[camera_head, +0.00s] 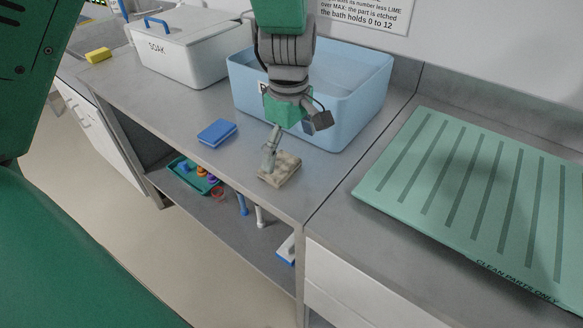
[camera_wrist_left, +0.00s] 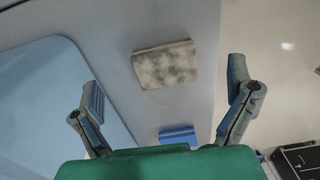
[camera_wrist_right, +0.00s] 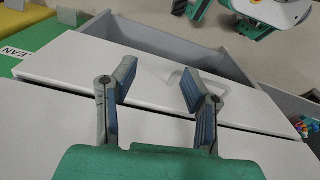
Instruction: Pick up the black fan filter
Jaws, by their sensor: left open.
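No plainly black filter shows. A flat beige-grey block with dark mottling (camera_head: 282,168) lies on the grey counter, in front of the blue tub. It also shows in the left wrist view (camera_wrist_left: 165,65), in the gap between the fingers as seen from above. My left gripper (camera_head: 295,147) is open and empty above the block; one finger hides part of it in the head view. I cannot tell whether that finger touches it. My right gripper (camera_wrist_right: 158,72) is open and empty in front of white drawer fronts.
The light blue tub (camera_head: 352,112) stands close behind the left gripper. A blue sponge-like block (camera_head: 217,132) lies to the left. A lidded white SOAK box (camera_head: 190,68) stands at the back left. A green ribbed mat (camera_head: 455,200) marked CLEAN PARTS ONLY lies at right. Items sit on the shelf below.

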